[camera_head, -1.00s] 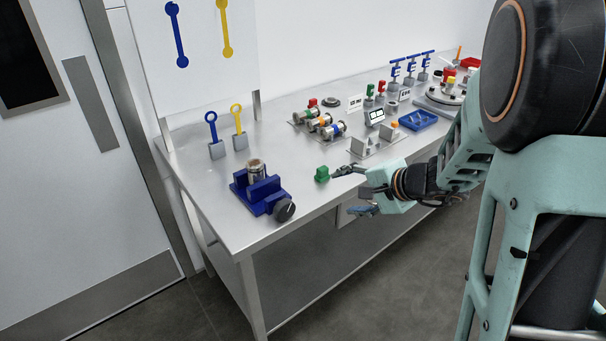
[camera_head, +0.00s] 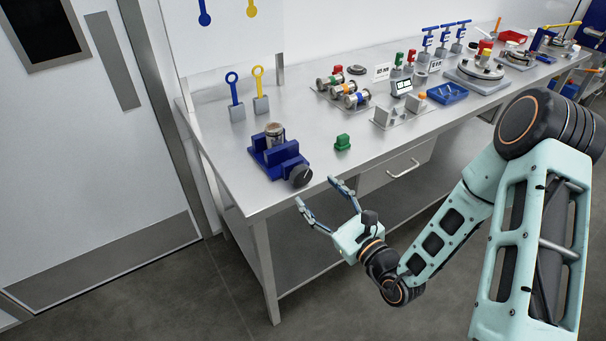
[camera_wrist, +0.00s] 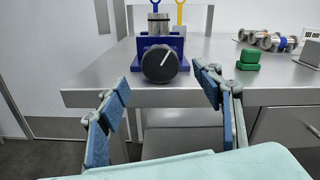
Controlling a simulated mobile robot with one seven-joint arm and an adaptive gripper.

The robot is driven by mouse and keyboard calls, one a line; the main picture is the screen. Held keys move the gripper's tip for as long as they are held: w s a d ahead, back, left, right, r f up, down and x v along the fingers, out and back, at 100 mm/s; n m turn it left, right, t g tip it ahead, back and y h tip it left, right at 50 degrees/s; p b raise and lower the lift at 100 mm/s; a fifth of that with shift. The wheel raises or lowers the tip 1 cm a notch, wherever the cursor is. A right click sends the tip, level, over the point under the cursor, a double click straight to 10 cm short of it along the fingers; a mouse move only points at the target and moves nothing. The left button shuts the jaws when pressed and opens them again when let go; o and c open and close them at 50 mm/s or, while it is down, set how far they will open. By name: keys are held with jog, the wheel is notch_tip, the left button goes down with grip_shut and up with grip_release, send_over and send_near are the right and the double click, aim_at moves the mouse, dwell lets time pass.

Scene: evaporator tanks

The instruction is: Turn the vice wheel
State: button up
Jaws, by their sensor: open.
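The blue vice (camera_head: 272,152) stands near the front left corner of the steel bench, with a metal cylinder (camera_head: 274,134) between its jaws. Its black round wheel (camera_head: 300,175) faces the front edge. In the wrist view the wheel (camera_wrist: 160,64) shows a white line tilted a little right of upright, and the vice body (camera_wrist: 128,50) is behind it. My gripper (camera_head: 317,190) is open and empty, in front of the bench edge and apart from the wheel. In the wrist view its fingers (camera_wrist: 161,84) are spread to either side of and below the wheel.
A green block (camera_head: 342,143) stands right of the vice on the bench (camera_head: 240,185). Blue and yellow upright tools (camera_head: 234,95) stand behind the vice. A drawer with a handle (camera_head: 404,167) is under the bench. Open floor lies in front.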

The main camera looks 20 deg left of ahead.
aim_at(304, 177)
jog(key=x, duration=0.8)
jog(key=shift+w+a+p, duration=0.1)
jog(key=shift+a+p, duration=0.1)
jog(key=shift+p, duration=0.1)
jog(key=c, duration=1.2)
jog(key=shift+o, duration=0.2)
jog(key=shift+m, duration=0.4)
jog(key=m+p, duration=0.2)
jog(key=m, duration=0.1)
jog(key=shift+d, duration=0.1)
jog(key=shift+w+m+p, duration=0.1)
jog(key=shift+m+p, duration=0.85)
jog(key=shift+m, duration=0.85)
